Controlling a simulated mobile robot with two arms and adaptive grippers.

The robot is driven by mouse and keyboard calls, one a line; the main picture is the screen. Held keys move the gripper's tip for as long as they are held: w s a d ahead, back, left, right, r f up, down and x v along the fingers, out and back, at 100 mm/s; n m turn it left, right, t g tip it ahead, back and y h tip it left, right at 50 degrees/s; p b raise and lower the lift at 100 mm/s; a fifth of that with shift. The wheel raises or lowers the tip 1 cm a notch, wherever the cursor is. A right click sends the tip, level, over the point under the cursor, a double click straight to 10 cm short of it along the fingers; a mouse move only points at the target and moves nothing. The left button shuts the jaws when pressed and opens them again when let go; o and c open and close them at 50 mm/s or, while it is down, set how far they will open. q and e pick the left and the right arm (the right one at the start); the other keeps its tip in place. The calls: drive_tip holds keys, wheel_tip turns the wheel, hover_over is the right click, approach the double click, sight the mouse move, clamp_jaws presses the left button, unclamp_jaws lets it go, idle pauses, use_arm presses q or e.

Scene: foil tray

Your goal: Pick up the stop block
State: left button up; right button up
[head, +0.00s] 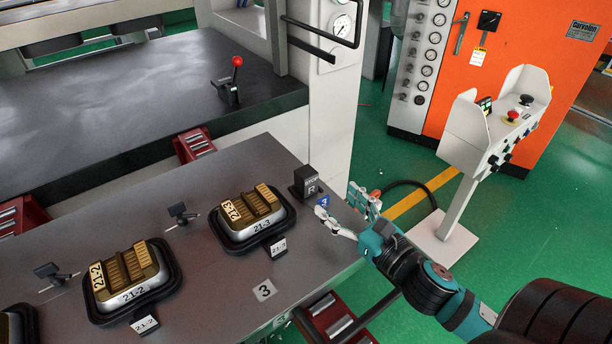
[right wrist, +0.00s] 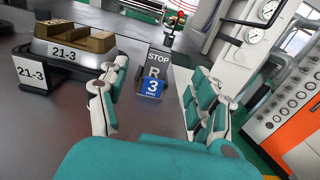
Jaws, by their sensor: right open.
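The stop block is a dark grey block marked STOP and R (head: 306,181) with a blue label reading 3. It stands at the right end of the grey table in the head view. In the right wrist view the stop block (right wrist: 155,76) sits ahead, between my open fingers but beyond their tips. My right gripper (head: 343,207) is open and empty at the table's right edge, just right of and nearer than the block. It also shows in the right wrist view (right wrist: 157,90). My left gripper is not in view.
Tray 21-3 (head: 244,239) stands left of the block, with tray 21-2 (head: 132,300) farther left. Small dark clamps (head: 181,213) stand between them. A red-knobbed lever (head: 233,84) is on the back table. A control pedestal (head: 477,150) stands right on the green floor.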

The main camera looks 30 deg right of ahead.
sight(312, 178)
drive_tip(key=w, duration=0.3)
drive_tip(key=w+p, duration=0.1)
drive_tip(key=w, duration=0.1)
drive_tip(key=shift+w+a, duration=0.3)
drive_tip(key=shift+a, duration=0.1)
drive_tip(key=shift+w, duration=0.45)
drive_tip(key=w, duration=0.1)
drive_tip(key=w+p, duration=0.1)
drive_tip(key=w, duration=0.2)
drive_tip(key=shift+w+a, duration=0.1)
drive_tip(key=shift+a, duration=0.25)
drive_tip(key=shift+w, duration=0.35)
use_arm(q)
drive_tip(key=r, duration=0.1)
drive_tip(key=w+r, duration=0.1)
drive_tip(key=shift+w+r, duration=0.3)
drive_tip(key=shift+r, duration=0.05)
use_arm(e)
drive_tip(key=shift+s, duration=0.1)
drive_tip(key=shift+c, duration=1.2)
clamp_jaws()
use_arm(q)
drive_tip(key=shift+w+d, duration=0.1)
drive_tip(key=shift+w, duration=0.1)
use_arm(e)
drive_tip(key=shift+r, duration=0.1)
